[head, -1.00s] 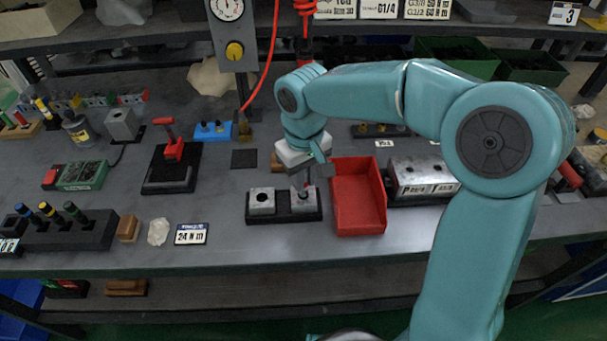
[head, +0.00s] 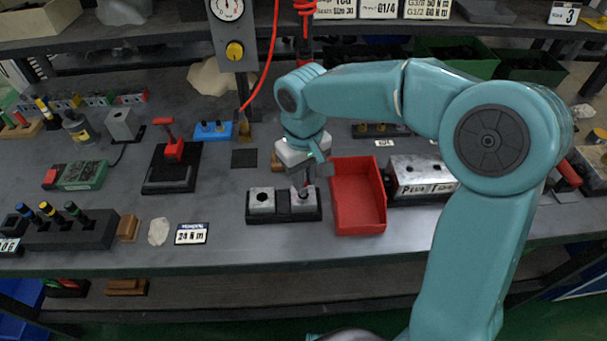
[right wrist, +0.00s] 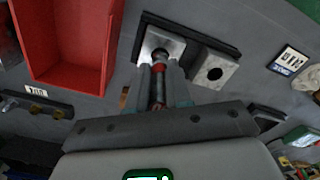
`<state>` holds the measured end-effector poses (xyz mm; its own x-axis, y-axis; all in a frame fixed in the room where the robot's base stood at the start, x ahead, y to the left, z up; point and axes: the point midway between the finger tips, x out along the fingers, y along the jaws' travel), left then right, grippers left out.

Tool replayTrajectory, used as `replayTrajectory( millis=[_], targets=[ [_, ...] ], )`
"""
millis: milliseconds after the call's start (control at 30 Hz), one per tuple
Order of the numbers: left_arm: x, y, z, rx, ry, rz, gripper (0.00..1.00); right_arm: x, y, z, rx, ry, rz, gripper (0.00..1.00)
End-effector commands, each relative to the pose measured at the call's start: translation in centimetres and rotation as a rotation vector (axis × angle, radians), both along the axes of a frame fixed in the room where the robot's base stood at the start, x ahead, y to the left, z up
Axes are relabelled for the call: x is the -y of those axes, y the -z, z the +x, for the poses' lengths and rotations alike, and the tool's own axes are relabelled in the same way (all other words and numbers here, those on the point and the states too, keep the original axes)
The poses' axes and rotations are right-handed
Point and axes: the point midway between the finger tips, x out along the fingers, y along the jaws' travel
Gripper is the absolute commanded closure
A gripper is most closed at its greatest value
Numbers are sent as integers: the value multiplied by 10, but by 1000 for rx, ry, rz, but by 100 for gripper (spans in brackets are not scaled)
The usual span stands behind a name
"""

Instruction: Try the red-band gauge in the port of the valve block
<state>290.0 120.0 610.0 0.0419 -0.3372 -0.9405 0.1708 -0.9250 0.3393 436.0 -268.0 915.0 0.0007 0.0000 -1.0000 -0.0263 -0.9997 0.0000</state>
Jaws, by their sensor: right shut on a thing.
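The black base (head: 284,217) holds two pale metal blocks. The left valve block (head: 262,198) has an open round port on top, which also shows in the right wrist view (right wrist: 214,73). My right gripper (head: 304,184) is over the right valve block (head: 304,204). In the right wrist view its fingers (right wrist: 160,88) are shut on the red-band gauge (right wrist: 158,68). The gauge's end is at the port of that block (right wrist: 150,46); how deep it sits I cannot tell. My left gripper is not in view.
A red bin (head: 358,222) stands close right of the base, with a larger metal block (head: 422,176) beyond it. A black rack of colour-banded gauges (head: 70,233) is at the far left. The bench between the base and the label card (head: 191,234) is clear.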

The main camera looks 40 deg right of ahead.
Motion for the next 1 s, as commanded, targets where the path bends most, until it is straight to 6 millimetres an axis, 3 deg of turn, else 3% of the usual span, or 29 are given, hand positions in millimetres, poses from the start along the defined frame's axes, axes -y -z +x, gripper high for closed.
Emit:
replayTrajectory(
  millis=[1000],
  targets=[
    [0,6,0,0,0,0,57,0,9,0,0,0,0,100]
  ],
)
